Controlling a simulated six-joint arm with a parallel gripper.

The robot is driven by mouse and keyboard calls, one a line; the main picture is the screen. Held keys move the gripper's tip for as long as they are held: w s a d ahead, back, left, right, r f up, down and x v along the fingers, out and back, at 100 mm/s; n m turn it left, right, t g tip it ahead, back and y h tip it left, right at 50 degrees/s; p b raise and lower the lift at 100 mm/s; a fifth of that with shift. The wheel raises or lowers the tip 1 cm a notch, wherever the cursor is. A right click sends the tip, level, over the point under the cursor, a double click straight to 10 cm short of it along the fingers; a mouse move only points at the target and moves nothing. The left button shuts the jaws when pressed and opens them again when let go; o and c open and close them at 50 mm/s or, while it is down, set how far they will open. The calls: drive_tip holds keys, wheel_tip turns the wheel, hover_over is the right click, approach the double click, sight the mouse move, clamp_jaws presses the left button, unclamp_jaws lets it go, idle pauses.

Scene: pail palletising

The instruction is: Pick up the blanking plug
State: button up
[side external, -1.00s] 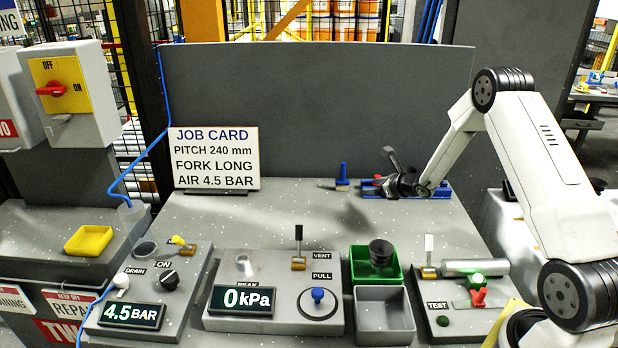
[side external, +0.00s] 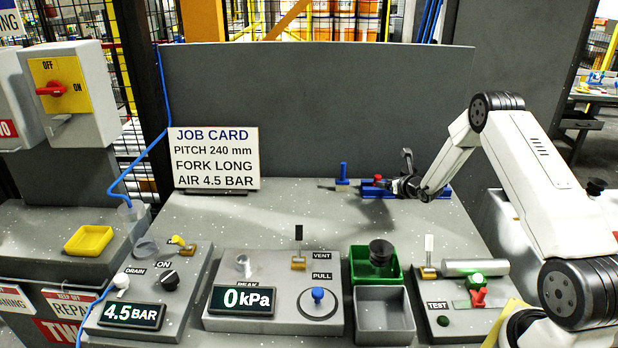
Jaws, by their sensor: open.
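A small red piece (side external: 377,177), which I take to be the blanking plug, stands at the left end of a low blue holder (side external: 436,193) at the back of the bench. It is too small to make out its shape. My gripper (side external: 393,170) is open, low over the holder, just right of the red piece. One dark finger points up and the other reaches left towards the red piece. I cannot tell whether that finger touches it. The gripper hides the middle of the holder. Nothing shows held between the fingers.
A blue upright peg (side external: 342,172) stands left of the holder. A job card (side external: 214,158) stands further left. In front are a green bin (side external: 357,262) with a dark cup, a grey bin (side external: 384,335) and control panels. The mid-bench is clear.

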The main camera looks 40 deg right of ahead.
sight(380, 178)
drive_tip(key=shift+w+d+f, duration=0.1)
drive_tip(key=shift+w+f, duration=0.1)
drive_tip(key=shift+w, duration=0.1)
drive_tip(key=shift+x, duration=2.45)
drive_tip(key=shift+d, duration=0.1)
clamp_jaws()
